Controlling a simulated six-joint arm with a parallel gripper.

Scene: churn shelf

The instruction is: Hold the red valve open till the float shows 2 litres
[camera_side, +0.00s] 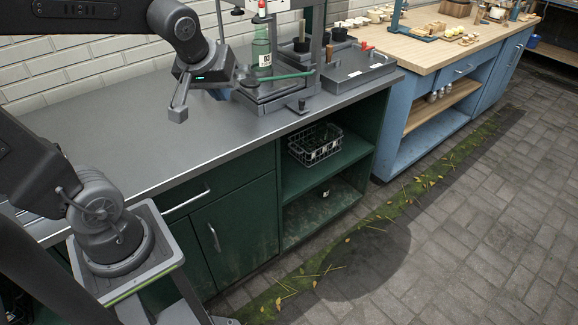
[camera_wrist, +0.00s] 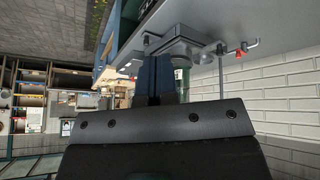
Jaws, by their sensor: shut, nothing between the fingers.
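My gripper (camera_side: 221,94) is in front of the press-like stand on the grey bench, its bluish fingers partly hidden by the wrist in the side view. In the wrist view the fingers (camera_wrist: 155,78) are together and empty. A small red lever-like part (camera_wrist: 241,53) shows right of the fingers, apart from them, near the bench and the brick wall; it may be the valve. In the side view a green bottle-like vessel (camera_side: 262,47) with a red top and a numbered white label stands in the frame. I cannot make out a float or its reading.
A dark flat tray (camera_side: 358,70) with red and light-handled parts lies right of the stand. The grey bench (camera_side: 110,112) is clear on the left. A wire basket (camera_side: 315,143) sits on the shelf below. A blue wood-topped bench (camera_side: 440,45) stands farther right.

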